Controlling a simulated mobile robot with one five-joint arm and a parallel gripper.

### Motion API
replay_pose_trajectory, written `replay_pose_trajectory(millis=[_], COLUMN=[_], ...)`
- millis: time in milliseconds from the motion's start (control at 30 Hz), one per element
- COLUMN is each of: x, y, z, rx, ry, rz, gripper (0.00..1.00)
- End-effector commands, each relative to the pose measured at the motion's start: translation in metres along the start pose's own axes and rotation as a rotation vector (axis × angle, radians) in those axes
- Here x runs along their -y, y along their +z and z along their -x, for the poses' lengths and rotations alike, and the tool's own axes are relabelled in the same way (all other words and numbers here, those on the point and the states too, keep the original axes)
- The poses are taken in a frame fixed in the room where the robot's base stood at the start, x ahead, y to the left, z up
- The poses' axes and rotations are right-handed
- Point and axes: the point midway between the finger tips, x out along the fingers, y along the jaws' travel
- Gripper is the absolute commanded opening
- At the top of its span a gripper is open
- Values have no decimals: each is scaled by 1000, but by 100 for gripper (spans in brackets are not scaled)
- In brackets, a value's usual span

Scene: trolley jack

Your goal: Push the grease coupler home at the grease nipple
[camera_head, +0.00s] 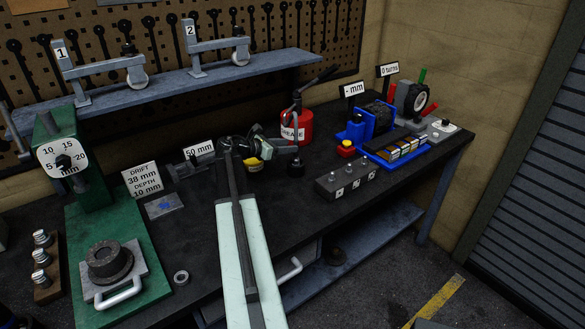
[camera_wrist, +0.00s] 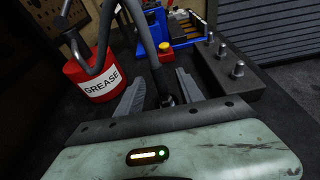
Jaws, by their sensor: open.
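The red grease can (camera_head: 293,128) stands on the bench, and in the wrist view (camera_wrist: 98,78) it is at upper left. Its dark hose (camera_wrist: 146,40) comes down to the dark grease coupler (camera_wrist: 166,99), between my gripper's fingers. In the head view the coupler (camera_head: 295,168) seems to be low by the bench top. My gripper (camera_wrist: 160,78) is open, with a finger on each side of the coupler and gaps visible. The palm hides the coupler's lower end. A dark block (camera_head: 346,184) carries several upright metal nipples (camera_wrist: 222,51), right of the gripper and apart from the coupler.
A blue fixture (camera_head: 372,130) with a red-and-yellow button (camera_head: 346,148) stands behind the block. A tray of small blocks (camera_head: 402,146) and a dial device (camera_head: 412,98) are at right. A green press (camera_head: 90,180) is at left. Bench top is clear in front of the nipple block.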

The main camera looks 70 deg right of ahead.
Motion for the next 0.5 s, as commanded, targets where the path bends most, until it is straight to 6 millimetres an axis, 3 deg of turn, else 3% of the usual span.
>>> replay_pose_trajectory(millis=[167,400,500], x=[-1,-2,-2], y=[-4,-4,-3], z=[-1,-26,-27], rx=[0,0,0], ry=[1,1,2], rz=[0,0,0], gripper=[44,44,44])
